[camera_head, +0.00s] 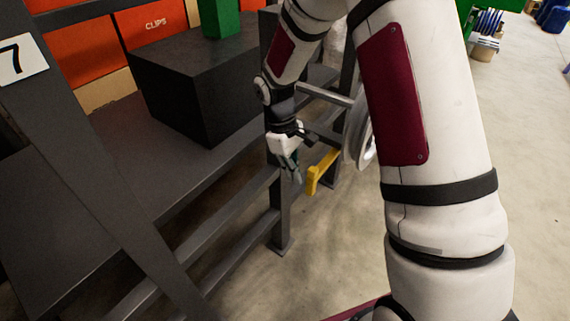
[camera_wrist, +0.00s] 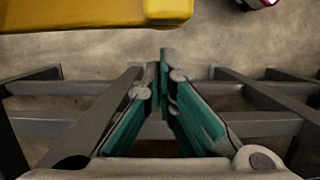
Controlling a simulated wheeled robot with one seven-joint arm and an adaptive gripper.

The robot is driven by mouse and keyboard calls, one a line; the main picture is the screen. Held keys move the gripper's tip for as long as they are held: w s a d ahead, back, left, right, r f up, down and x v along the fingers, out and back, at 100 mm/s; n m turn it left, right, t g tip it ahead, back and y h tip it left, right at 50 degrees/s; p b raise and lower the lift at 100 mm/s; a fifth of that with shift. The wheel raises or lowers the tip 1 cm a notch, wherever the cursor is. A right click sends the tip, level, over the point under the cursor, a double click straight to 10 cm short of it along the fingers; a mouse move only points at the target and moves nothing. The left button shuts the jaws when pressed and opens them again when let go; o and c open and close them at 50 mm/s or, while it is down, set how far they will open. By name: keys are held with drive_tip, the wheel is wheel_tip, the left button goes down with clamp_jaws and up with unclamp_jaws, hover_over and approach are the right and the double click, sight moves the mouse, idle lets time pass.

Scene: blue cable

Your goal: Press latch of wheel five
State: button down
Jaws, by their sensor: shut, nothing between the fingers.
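A yellow latch lever (camera_head: 322,172) sticks out beside a metal wheel (camera_head: 366,135), which is partly hidden behind my arm in the head view. My gripper (camera_head: 296,180) points down just left of the yellow latch, apart from it. In the wrist view the latch shows as a yellow bar (camera_wrist: 90,14) along the top left, beyond the fingertips. My gripper's green-padded fingers (camera_wrist: 164,62) are shut with nothing between them. No number is readable on the wheel.
A dark metal rack (camera_head: 240,168) with rails and a leg stands left of my gripper. A black box (camera_head: 200,85) and orange bins (camera_head: 155,27) sit on it. A plate marked 7 (camera_head: 20,60) is at the left. Bare floor (camera_head: 330,235) lies below.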

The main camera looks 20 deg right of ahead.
sight(307, 177)
drive_tip(key=shift+s+d, duration=0.3)
drive_tip(key=shift+s, duration=0.1)
drive_tip(key=s+n, duration=0.1)
drive_tip(key=s+d+n+p, duration=0.1)
drive_tip(key=s+n+p, duration=0.1)
drive_tip(key=shift+s+d+h, duration=0.25)
drive_tip(key=shift+d+h, duration=0.05)
